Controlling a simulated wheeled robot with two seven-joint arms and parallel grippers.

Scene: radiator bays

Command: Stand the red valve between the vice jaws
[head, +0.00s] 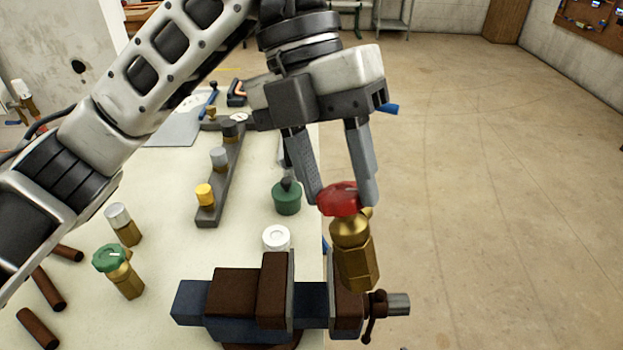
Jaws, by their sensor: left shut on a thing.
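The red valve has a red handwheel (343,198) and a brass body (355,260). My left gripper (340,198) is shut on the handwheel and points down, with the brass body hanging below it, slightly tilted. The vice (228,300) stands at the table's right edge. Its left jaw (273,290) and right jaw (345,312) are apart, with an open gap between them. The brass body appears over the right jaw and hides its top, to the right of the gap. I cannot tell its exact height above the jaw. My right gripper is out of view.
A green valve (120,270) and a grey-capped valve (122,225) stand at the left. A dark rack (222,180) with capped fittings, a green pot (286,200) and a white ring (276,238) lie behind the vice. Brown pipes (47,288) lie at the left. Open floor lies right.

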